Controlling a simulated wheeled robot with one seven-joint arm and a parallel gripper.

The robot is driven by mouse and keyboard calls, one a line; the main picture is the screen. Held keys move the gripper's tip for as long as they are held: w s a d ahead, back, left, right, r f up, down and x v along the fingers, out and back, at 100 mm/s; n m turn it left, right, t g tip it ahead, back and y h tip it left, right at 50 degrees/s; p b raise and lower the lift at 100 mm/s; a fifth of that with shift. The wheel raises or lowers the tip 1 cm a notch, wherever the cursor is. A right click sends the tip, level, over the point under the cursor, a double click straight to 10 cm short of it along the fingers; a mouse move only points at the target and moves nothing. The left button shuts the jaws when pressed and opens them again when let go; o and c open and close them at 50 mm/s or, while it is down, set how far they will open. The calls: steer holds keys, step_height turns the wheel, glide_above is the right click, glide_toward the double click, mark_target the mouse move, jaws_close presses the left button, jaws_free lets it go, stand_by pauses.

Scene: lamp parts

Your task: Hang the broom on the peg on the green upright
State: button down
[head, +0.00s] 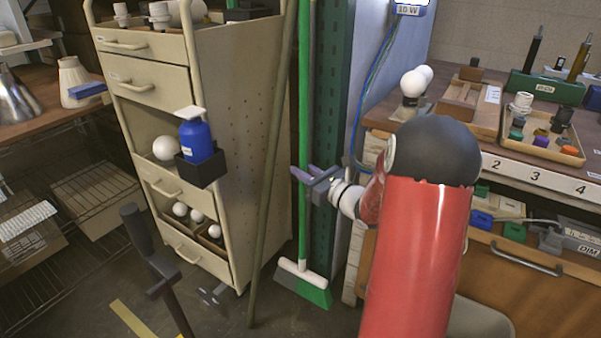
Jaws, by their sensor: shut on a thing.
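The broom has a bright green handle (304,90) that stands nearly upright and runs out of the top of the head view. Its white, green and grey head (304,284) is low, at or just above the floor; I cannot tell whether it touches. The dark green perforated upright (331,90) stands just right of the handle. I cannot make out the peg; the upright's top is out of view.
A beige drawer cabinet (235,100) stands left of the broom, with a blue bottle (197,141) in a black side holder. An olive pole (265,215) leans between cabinet and broom. A cluttered workbench (540,180) is at right. A dark post (150,255) stands front left.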

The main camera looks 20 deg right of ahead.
steer(key=shift+w+d+f, duration=0.2)
steer(key=shift+w+d, duration=0.35)
steer(key=shift+d, duration=0.3)
steer(key=shift+w+d+f, duration=0.15)
steer(key=shift+w+d, duration=0.45)
steer(key=shift+d, duration=0.25)
steer(key=shift+w+d+f, duration=0.2)
steer(key=shift+w+d, duration=0.35)
steer(key=shift+d, duration=0.3)
steer(key=c, duration=1.2)
jaws_free()
steer(key=shift+f, duration=0.15)
